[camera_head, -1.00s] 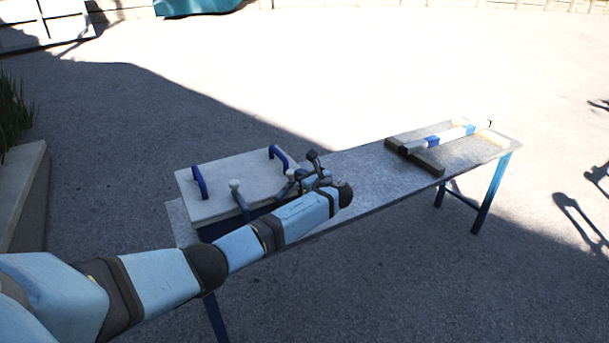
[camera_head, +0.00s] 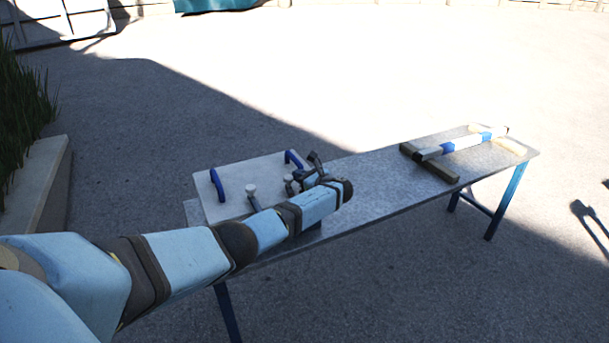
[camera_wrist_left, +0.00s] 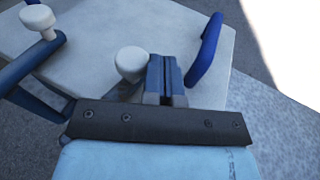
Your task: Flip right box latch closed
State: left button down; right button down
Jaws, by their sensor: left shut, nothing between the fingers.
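The box (camera_head: 250,168) sits at the near left end of the table with its pale lid down. The left latch (camera_head: 252,191) has a pale knob and also shows in the left wrist view (camera_wrist_left: 36,18). The right latch's pale knob (camera_wrist_left: 130,62) is just left of my left gripper (camera_wrist_left: 165,80), over the lid's near edge. The fingers are shut and empty, close beside this knob; I cannot tell whether they touch it. In the head view my left gripper (camera_head: 303,178) partly hides the right latch. My right gripper is not in view.
Two blue handles stand on the lid: the left one (camera_head: 217,186) and the right one (camera_head: 293,160), close to my gripper. The table (camera_head: 370,175) is bare in the middle.

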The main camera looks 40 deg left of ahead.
pick_arm(q)
jog(key=shift+s+a+r+p, duration=0.1)
jog(key=shift+s+a+p, duration=0.2)
jog(key=shift+a+p, duration=0.25)
jog(key=shift+s+a, duration=0.1)
jog(key=shift+a, duration=0.05)
dwell(0.5)
